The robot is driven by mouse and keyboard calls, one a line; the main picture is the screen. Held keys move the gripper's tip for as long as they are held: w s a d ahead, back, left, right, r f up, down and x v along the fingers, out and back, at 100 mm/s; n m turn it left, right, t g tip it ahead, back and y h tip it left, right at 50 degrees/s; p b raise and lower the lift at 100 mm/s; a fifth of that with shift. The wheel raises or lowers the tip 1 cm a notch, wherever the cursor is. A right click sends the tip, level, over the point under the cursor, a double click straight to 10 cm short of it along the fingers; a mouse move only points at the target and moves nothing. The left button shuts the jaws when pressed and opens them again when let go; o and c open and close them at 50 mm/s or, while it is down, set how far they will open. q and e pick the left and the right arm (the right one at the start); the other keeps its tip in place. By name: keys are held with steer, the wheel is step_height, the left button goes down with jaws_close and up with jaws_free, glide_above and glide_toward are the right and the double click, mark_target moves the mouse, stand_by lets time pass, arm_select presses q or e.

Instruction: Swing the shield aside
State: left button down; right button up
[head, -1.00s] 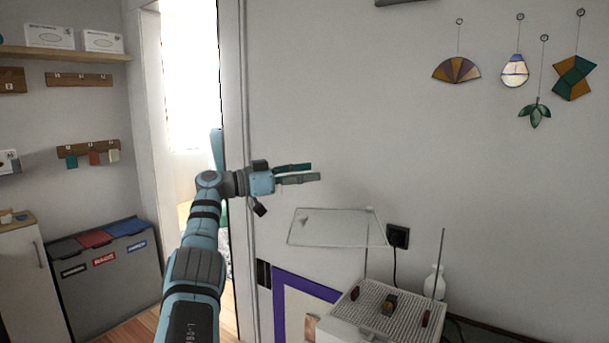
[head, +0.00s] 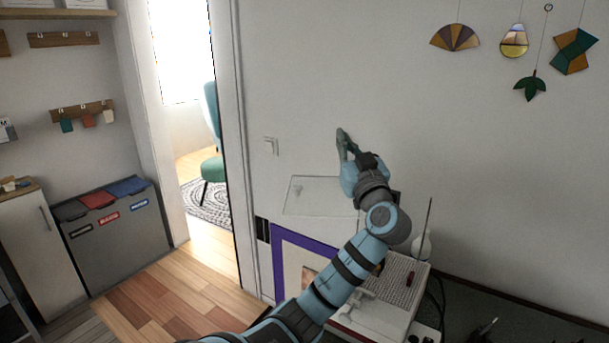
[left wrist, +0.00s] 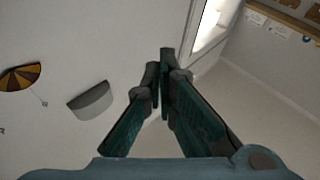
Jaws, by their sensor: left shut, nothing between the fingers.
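The shield, a clear flat pane (head: 312,195), stands out level over the white machine (head: 372,312) with the gridded top. My left gripper (head: 342,138) is shut and empty, its fingers pointing up and left. In the head view it appears above the pane's right end, and my wrist covers that end. I cannot tell whether they touch. In the left wrist view the shut fingers (left wrist: 160,75) show with nothing between them, and the shield is not seen there. My left forearm hides part of the machine. My right gripper is not in view.
A purple-framed board (head: 277,260) stands left of the machine. A thin upright rod (head: 428,220) and a white bottle (head: 423,246) are at its right. Stained-glass pieces, among them a fan (head: 455,38), hang high on the wall. The wall left of the pane is mostly clear.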

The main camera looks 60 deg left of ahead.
arm_select(q)
steer(key=s+d+f+g+h+p, duration=0.1)
steer(key=s+d+f+g+h, duration=0.35)
steer(key=s+f, duration=0.55)
glide_toward(298, 189)
steer(key=shift+n+t+h, duration=0.25)
steer(key=shift+n+h, duration=0.15)
steer(key=shift+h, duration=0.05)
steer(key=x, duration=0.7)
steer(key=shift+s+a+r+p, duration=0.1)
steer(key=shift+s+r+p, duration=0.15)
steer(key=shift+r+p, duration=0.05)
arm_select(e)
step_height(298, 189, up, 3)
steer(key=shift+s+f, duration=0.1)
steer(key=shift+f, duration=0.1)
